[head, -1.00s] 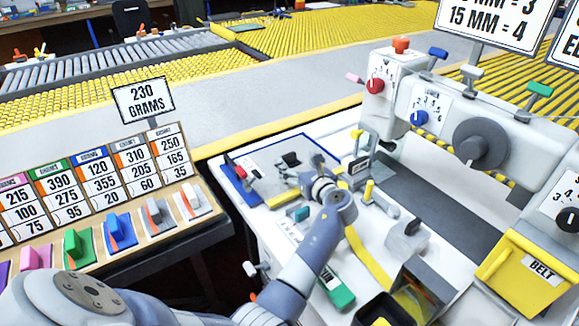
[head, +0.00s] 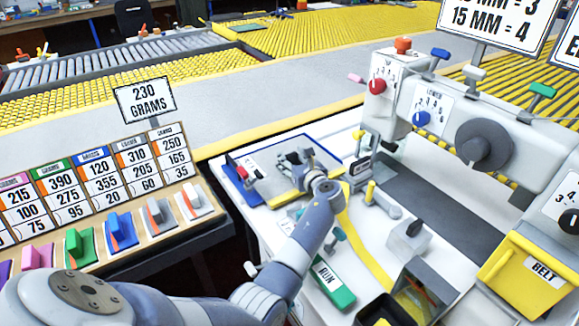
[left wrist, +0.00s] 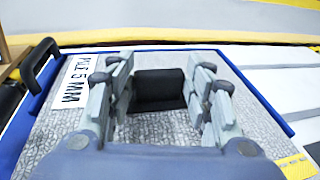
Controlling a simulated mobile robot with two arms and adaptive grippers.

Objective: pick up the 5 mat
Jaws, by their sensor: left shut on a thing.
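The grey 5 mat (head: 274,186) lies in the blue-edged tray (head: 240,192) on the white table in the head view. In the left wrist view its grey woven surface (left wrist: 155,128) fills the middle, with a white label (left wrist: 78,82) ending in "5 MM". A black block (left wrist: 160,86) stands up from the mat. In the head view the gripper hides much of the block. My right gripper is out of view.
The white machine (head: 450,125) with dials stands to the right. A yellow "BELT" bin (head: 520,275) is at its front. A green "RUN" control (head: 333,285) and a yellow strip (head: 365,250) lie near my left arm. A lever panel (head: 110,235) stands left.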

